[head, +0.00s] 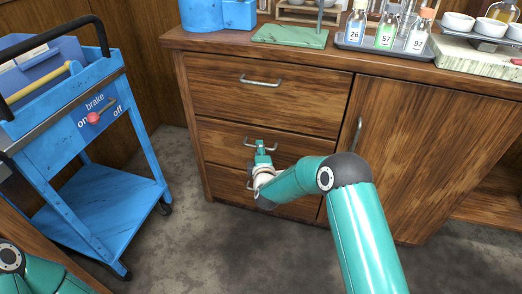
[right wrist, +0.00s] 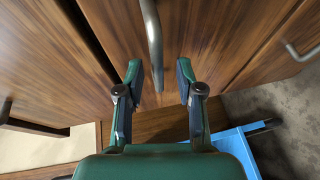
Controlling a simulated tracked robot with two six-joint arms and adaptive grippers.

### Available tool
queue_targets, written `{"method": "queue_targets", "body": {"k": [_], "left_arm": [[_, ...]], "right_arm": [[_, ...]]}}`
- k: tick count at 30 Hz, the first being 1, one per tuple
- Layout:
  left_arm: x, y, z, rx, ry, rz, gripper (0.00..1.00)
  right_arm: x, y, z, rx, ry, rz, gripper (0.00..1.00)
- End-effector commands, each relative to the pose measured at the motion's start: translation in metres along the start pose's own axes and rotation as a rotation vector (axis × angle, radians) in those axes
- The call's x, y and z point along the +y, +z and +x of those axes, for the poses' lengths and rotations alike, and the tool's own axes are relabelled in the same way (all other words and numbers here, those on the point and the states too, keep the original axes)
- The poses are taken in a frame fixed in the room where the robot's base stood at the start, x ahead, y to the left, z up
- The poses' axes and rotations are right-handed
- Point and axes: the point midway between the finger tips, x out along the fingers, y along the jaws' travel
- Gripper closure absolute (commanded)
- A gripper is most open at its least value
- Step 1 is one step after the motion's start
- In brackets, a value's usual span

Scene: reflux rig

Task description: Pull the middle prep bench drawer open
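The wooden prep bench (head: 190,110) has three stacked drawers at its left. The middle drawer (head: 222,137) looks shut, its front level with the others. Its metal bar handle (head: 274,147) is partly covered by my right gripper (head: 262,147) in the head view. In the right wrist view, the right gripper (right wrist: 160,72) is open, and the handle (right wrist: 154,35) runs into the gap between its two fingers. The fingers stand apart from the bar on both sides. My left gripper is out of view; only part of the left arm shows.
The top drawer (head: 265,103) and the cabinet door (head: 420,150) look shut. A blue cart (head: 95,205) stands left of the bench. Bottles on a tray (head: 398,50) and a green mat (head: 290,37) are on the bench top. The floor before the drawers is clear.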

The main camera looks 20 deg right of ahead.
Motion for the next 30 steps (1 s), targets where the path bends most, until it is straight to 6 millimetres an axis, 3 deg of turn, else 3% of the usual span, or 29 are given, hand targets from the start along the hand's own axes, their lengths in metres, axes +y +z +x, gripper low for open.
{"method": "queue_targets", "body": {"k": [6,16,17,23,30], "left_arm": [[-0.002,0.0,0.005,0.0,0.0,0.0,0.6],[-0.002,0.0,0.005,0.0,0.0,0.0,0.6],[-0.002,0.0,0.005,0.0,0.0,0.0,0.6],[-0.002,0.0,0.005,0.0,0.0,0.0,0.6],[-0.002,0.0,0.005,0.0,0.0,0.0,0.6]], "right_arm": [[-0.001,0.0,0.018,0.0,0.0,0.0,0.63],[0.0,0.0,0.021,0.0,-0.001,0.0,0.63],[0.0,0.001,0.021,-0.001,0.0,0.0,0.65],[0.0,0.001,0.021,-0.001,0.0,0.001,0.98],[-0.001,0.001,0.021,-0.001,-0.002,0.001,1.0]]}}
